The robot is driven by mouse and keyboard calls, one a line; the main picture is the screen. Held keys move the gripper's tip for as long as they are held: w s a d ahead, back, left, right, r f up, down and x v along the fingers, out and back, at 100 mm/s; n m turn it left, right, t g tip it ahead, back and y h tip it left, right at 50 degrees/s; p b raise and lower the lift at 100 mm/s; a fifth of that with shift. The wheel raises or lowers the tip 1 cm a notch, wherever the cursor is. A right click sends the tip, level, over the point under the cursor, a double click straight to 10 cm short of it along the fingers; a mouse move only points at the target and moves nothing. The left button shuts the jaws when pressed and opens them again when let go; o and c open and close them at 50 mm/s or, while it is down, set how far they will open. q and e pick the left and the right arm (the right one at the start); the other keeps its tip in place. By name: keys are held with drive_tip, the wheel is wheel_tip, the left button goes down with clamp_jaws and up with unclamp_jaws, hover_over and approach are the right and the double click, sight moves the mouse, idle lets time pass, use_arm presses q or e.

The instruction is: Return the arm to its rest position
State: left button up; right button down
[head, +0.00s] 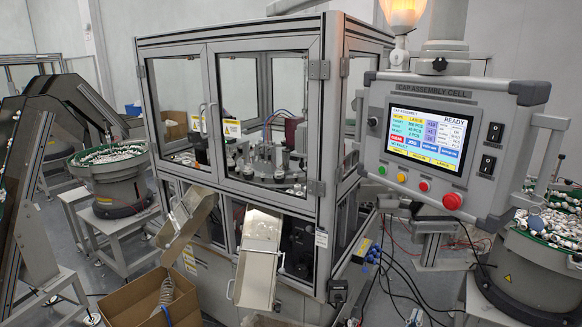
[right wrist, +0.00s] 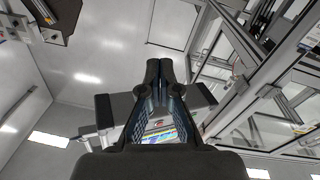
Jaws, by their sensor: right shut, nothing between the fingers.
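My right gripper (right wrist: 166,66) fills the middle of the right wrist view. Its two dark fingers come together at the tips, and nothing is held between them. Behind the fingers, part of the control panel shows, with a sliver of its coloured screen (right wrist: 160,133). In the head view I cannot clearly make out either gripper. The left arm and gripper do not show. In the head view the control panel (head: 370,152) stands at the right, its screen (head: 427,137) lit with READY.
A feeder bowl (head: 112,190) is at the left, another (head: 530,270) at the lower right. Cables trail below the panel. Cell framing (right wrist: 240,45) shows right in the wrist view.

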drive_tip(key=s+a+f+n+g+y, duration=0.1)
drive_tip(key=s+a+f+g+y, duration=0.1)
drive_tip(key=s+f, duration=0.45)
drive_tip(key=s+a+f+n+g+y, duration=0.1)
drive_tip(key=s+f+g+y, duration=0.15)
drive_tip(key=f, duration=0.75)
drive_tip(key=s+a+f+n+g+y, duration=0.1)
drive_tip(key=s+a+f+y, duration=0.1)
drive_tip(key=s+f, duration=0.45)
drive_tip(key=s+a+f+n+g+y, duration=0.25)
drive_tip(key=s+f, duration=0.35)
drive_tip(key=s, duration=0.4)
drive_tip(key=s+a+f+n+g+y, duration=0.15)
drive_tip(key=s+a+f+g, duration=0.25)
drive_tip(key=s+f, duration=0.5)
wheel_tip(320, 180, down, 18)
drive_tip(key=s, duration=0.1)
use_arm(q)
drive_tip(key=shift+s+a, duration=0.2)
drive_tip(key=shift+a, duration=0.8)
use_arm(e)
drive_tip(key=s+d+f+g, duration=0.1)
drive_tip(key=s+f, duration=0.8)
drive_tip(key=f, duration=0.6)
drive_tip(key=shift+s+d+g+y, duration=0.2)
drive_tip(key=shift+d+g+y, duration=0.05)
drive_tip(key=shift+g+y, duration=0.1)
